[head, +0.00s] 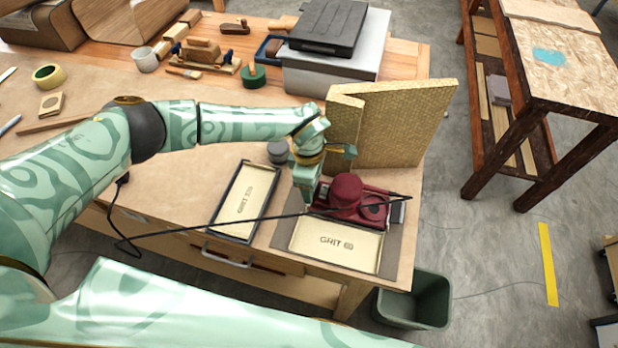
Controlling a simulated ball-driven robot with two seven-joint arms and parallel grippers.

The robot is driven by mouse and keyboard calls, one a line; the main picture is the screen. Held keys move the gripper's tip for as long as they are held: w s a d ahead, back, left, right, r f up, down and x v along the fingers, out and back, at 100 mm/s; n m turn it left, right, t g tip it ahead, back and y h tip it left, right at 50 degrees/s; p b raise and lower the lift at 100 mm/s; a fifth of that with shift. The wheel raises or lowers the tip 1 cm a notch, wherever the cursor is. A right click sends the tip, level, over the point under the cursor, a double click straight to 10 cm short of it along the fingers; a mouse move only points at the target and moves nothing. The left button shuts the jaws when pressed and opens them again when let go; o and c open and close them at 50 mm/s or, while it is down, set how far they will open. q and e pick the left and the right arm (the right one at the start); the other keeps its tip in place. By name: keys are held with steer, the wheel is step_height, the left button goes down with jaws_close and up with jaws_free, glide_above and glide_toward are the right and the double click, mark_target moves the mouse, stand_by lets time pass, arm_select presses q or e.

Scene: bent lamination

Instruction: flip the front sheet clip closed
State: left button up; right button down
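The dark red sander (346,192) lies at the right end of the workbench, at the back of a shallow tray marked GRIT (335,245). A black cord runs left from it. A small grey part (398,211) shows at its right end; I cannot tell whether it is a sheet clip. My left gripper (308,197) points down at the sander's left end, close beside or touching it. Its fingertips are too small and partly hidden to tell whether they are open or shut. No clip is clearly visible there. My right gripper is out of view; only my arm crosses the bottom.
A second GRIT tray (245,203) lies left of the sander. A grey round container (279,152) and a tall tan folded panel (400,125) stand behind. The cord (215,222) crosses the bench front. A green bin (415,300) stands below the right edge.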

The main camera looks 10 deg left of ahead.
arm_select(q)
steer(key=shift+d, duration=0.15)
stand_by(0.4)
steer(key=o, duration=1)
steer(key=r, duration=1.6)
steer(key=shift+a+r+p, duration=0.1)
steer(key=shift+a+p, duration=0.1)
steer(key=shift+p, duration=0.1)
steer(key=shift+s, duration=0.1)
